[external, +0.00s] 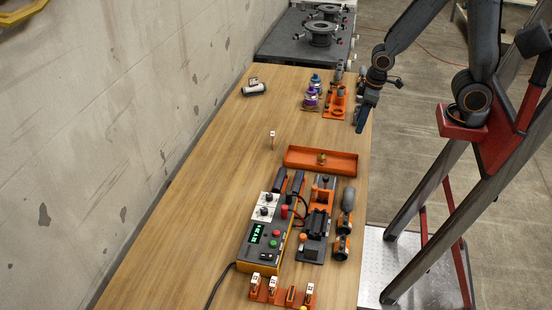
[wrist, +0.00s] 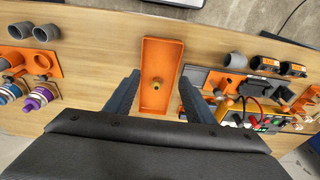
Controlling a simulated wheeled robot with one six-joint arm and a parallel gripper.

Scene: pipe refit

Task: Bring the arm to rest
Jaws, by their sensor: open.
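My gripper (external: 362,118) is raised over the right edge of the wooden table, near the orange holder at the back. In the wrist view my gripper (wrist: 160,95) has its two dark fingers spread wide apart, with nothing between them. Below and beyond the fingers the wrist view shows the orange tray (wrist: 149,78) with a small brass fitting (wrist: 156,84) in it. In the external view the tray (external: 340,169) lies mid-table, apart from my gripper.
An orange holder (external: 335,105) and purple-and-blue containers (external: 312,92) stand near my gripper. A control box (external: 262,245), a clamp fixture (external: 318,222) and grey pipe pieces (external: 348,199) crowd the near table. The table's left side is mostly clear.

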